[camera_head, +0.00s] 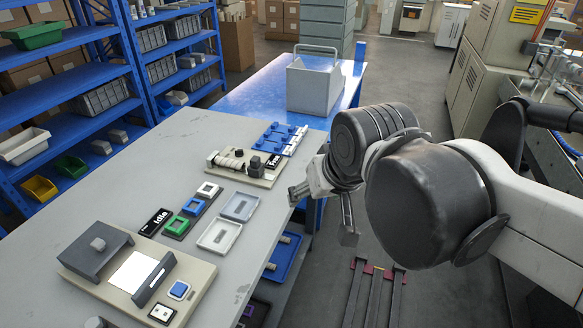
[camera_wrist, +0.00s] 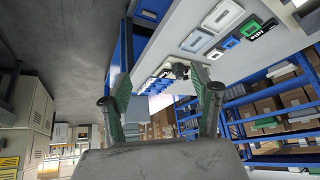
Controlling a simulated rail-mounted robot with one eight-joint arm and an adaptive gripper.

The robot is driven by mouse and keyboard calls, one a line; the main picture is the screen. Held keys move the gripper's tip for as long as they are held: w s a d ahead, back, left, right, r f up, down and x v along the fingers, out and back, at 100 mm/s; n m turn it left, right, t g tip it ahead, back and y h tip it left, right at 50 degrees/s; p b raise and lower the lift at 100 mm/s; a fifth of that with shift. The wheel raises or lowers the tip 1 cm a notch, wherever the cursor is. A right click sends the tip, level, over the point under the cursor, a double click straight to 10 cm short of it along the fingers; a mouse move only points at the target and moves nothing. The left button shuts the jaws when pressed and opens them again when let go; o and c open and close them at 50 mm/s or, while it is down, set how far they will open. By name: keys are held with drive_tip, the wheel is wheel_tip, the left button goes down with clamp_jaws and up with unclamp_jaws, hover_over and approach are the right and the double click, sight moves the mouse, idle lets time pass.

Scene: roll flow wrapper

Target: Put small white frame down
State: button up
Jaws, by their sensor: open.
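A small white frame (camera_head: 209,190) sits at the far end of a dark strip on the grey table, in line with a blue frame (camera_head: 193,206) and a green frame (camera_head: 176,226). The white frame also shows in the wrist view (camera_wrist: 215,54), small and beyond my fingers. My gripper (camera_head: 323,212) is off the table's right edge, apart from the frames. Its two fingers are spread in the wrist view (camera_wrist: 163,88), with nothing held between them.
Two shallow trays, one grey (camera_head: 239,207) and one white (camera_head: 219,236), lie right of the frames. A beige device (camera_head: 200,279) stands nearer, a roller device (camera_head: 240,168) farther. A grey bin (camera_head: 314,86) stands on the blue table.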

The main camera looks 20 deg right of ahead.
drive_tip(key=shift+s+d+f+n+t, duration=0.15)
drive_tip(key=shift+s+d+f+t, duration=0.1)
drive_tip(key=shift+s+f, duration=0.45)
drive_tip(key=shift+s+d+f+n+t, duration=0.2)
drive_tip(key=shift+s+f, duration=0.2)
drive_tip(key=shift+s, duration=0.45)
